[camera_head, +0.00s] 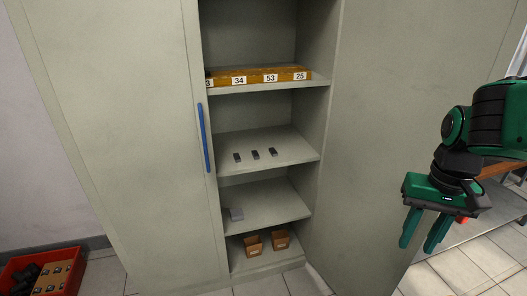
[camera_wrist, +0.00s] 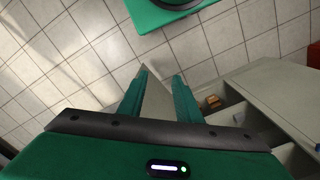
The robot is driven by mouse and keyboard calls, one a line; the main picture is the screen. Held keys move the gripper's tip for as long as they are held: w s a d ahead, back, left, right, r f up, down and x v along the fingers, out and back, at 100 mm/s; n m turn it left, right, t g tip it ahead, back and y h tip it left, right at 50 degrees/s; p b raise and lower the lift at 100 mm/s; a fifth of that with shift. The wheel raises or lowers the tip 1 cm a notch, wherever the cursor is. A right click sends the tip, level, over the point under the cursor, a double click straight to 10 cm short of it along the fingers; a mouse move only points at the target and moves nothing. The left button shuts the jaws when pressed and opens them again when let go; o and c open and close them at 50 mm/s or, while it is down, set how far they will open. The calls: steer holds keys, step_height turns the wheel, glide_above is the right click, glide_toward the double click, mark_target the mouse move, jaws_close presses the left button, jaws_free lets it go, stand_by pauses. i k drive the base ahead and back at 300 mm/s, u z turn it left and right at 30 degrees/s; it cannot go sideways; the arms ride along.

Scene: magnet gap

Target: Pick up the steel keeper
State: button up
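No label marks the steel keeper. A small grey block (camera_head: 236,214) lies at the left of the lower shelf (camera_head: 275,207) in the open cabinet. Three small dark pieces stand in a row on the shelf above: left (camera_head: 237,158), middle (camera_head: 255,154) and right (camera_head: 273,152). I cannot tell which of these is the keeper. My gripper (camera_head: 422,240) hangs to the right of the cabinet opening, well apart from these things. Its two green fingers point down, spread and empty. The open fingers also show in the wrist view (camera_wrist: 160,78).
A long orange box strip (camera_head: 254,79) with number labels is on the top shelf. Two small cardboard boxes (camera_head: 253,245) (camera_head: 280,240) are at the cabinet bottom. The left panel has a blue handle (camera_head: 203,137). A red crate (camera_head: 77,257) stands at lower left.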

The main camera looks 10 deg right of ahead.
mark_target(273, 153)
steer(key=i, duration=0.1)
steer(key=z, duration=0.65)
steer(key=k, duration=1.3)
steer(key=z, duration=0.45)
steer(key=i, duration=1)
steer(key=u, duration=0.8)
steer(key=i, duration=1.2)
steer(key=u, duration=0.4)
